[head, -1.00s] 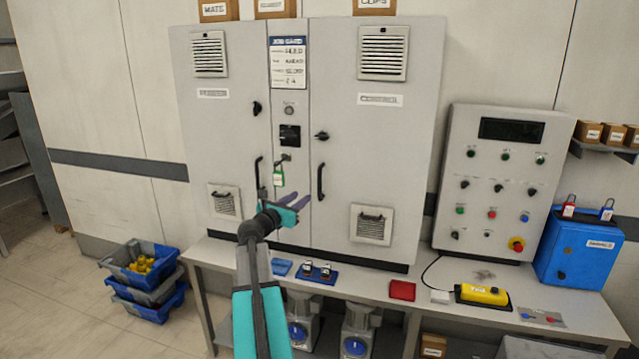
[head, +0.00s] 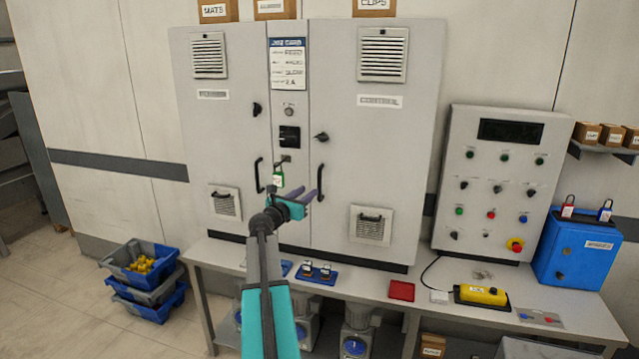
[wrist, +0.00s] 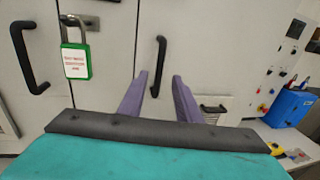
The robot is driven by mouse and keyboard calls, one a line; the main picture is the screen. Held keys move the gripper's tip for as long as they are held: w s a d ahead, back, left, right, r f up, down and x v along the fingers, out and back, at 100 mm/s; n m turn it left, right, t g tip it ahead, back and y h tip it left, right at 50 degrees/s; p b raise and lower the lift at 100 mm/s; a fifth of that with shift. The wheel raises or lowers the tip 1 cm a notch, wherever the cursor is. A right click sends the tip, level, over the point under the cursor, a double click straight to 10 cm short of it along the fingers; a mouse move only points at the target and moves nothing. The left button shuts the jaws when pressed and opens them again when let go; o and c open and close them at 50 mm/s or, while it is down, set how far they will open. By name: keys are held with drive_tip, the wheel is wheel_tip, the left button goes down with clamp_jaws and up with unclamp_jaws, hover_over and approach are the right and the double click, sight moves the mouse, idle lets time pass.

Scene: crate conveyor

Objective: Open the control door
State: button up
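The control door (head: 376,150) is the right-hand door of the grey cabinet, labelled CONTROL, and looks closed. Its black vertical handle (head: 320,182) is on the door's left side, and a dark rotary knob (head: 322,137) sits above it. In the wrist view the handle (wrist: 159,66) stands beyond my gripper (wrist: 161,78), between the two purple fingers as seen. My gripper is open and empty; it shows in the head view just below and in front of the handle. A green padlock with a tag (wrist: 76,60) hangs on the centre strip, left of the handle.
The left door has its own black handle (head: 259,175). Below the cabinet, the bench (head: 370,289) carries a blue tray (head: 317,275), a red tray (head: 402,290) and a yellow pendant (head: 482,295). A control panel (head: 497,185) stands at right. Stacked bins (head: 147,280) sit on the floor at left.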

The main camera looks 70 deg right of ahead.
drive_tip(key=p, duration=0.3)
hover_over(319, 198)
drive_tip(key=shift+d, duration=0.4)
clamp_jaws()
idle(0.3)
